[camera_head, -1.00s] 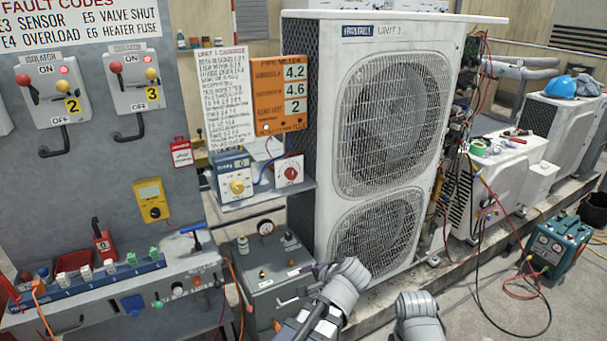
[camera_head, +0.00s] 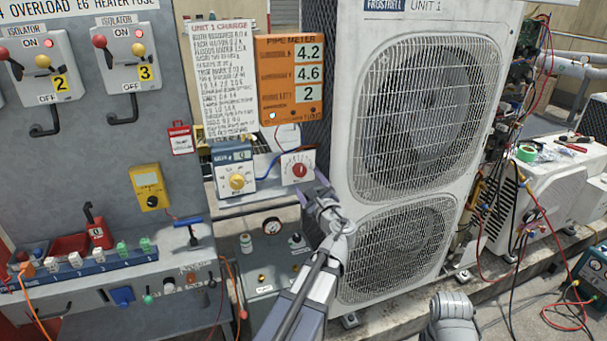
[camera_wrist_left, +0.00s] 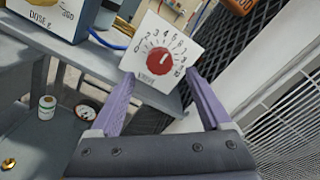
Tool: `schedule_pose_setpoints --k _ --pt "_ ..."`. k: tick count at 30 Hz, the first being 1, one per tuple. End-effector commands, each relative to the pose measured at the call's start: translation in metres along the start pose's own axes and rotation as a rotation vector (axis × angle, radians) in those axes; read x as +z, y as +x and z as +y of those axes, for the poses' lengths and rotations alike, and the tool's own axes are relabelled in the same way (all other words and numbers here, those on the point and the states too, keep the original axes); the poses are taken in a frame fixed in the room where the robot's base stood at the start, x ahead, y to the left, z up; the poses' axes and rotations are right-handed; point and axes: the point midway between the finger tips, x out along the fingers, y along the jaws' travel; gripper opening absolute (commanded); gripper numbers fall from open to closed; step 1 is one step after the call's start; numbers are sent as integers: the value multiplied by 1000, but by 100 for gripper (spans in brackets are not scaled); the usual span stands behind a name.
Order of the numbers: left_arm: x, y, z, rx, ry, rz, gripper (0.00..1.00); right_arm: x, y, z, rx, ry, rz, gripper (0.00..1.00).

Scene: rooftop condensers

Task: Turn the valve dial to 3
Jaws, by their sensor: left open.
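The valve dial is a red round knob (camera_head: 300,171) on a white numbered panel, right of the blue box on the shelf. In the left wrist view the knob (camera_wrist_left: 159,61) sits in a ring of numbers from 0 to 10. A small pale mark on the knob appears to face the upper numbers; I cannot read its exact setting. My left gripper (camera_head: 318,186) is just in front of and right of the panel. In the left wrist view its jaws (camera_wrist_left: 160,80) are open, empty, and spread either side of the knob, apart from it.
The blue box (camera_head: 234,166) with a yellow knob stands left of the dial. An orange pipe meter (camera_head: 291,80) hangs above. The large condenser (camera_head: 425,120) stands close on the right. A grey unit with a gauge (camera_head: 272,226) is below.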

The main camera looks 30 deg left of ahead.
Motion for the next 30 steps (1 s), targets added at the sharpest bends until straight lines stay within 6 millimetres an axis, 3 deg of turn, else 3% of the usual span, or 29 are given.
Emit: schedule_pose_setpoints --k 3,9,23,30 --pt "-1 23 -1 2 -1 -1 81 0 0 0 0 0 0 50" --pt "-1 48 0 2 -2 -1 81 0 0 0 0 0 0 50" --pt "0 58 0 1 -3 1 81 0 0 0 0 0 0 50" --pt "0 58 0 1 -3 0 55 0 0 0 0 0 0 50"
